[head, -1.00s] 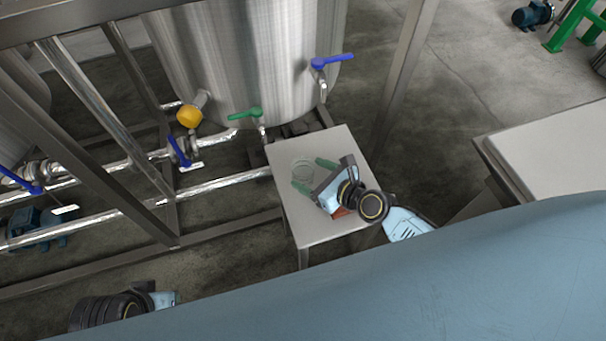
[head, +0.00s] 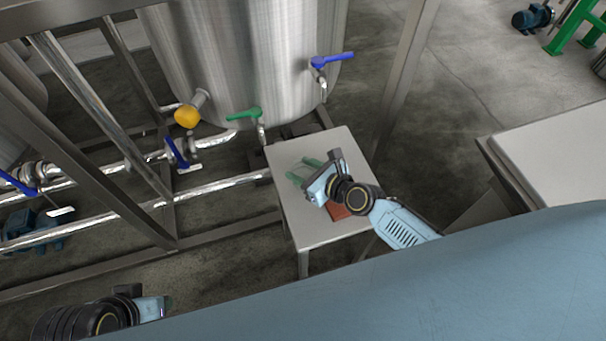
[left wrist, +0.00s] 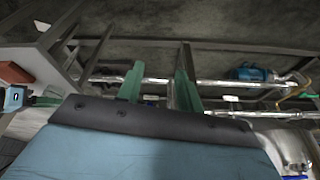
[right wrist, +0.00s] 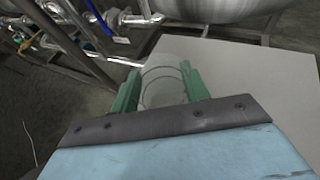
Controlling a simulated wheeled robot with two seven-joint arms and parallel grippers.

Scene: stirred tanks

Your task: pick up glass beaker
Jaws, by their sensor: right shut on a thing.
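The glass beaker (right wrist: 162,86) is clear and hard to make out. In the right wrist view it sits between the two green fingers of my right gripper (right wrist: 160,82), which is shut on it. In the head view my right gripper (head: 303,170) is low over the small grey table (head: 318,236), and the beaker is mostly hidden. I cannot tell whether the beaker touches the tabletop. My left gripper (left wrist: 158,72) is open and empty in the left wrist view, away from the table.
A red-brown block (head: 338,212) lies on the small table, partly behind my right gripper. A steel tank (head: 245,60) with blue and green valve handles stands behind the table. Pipes and frame beams (head: 110,120) fill the left. Another light tabletop (head: 560,150) is at the right.

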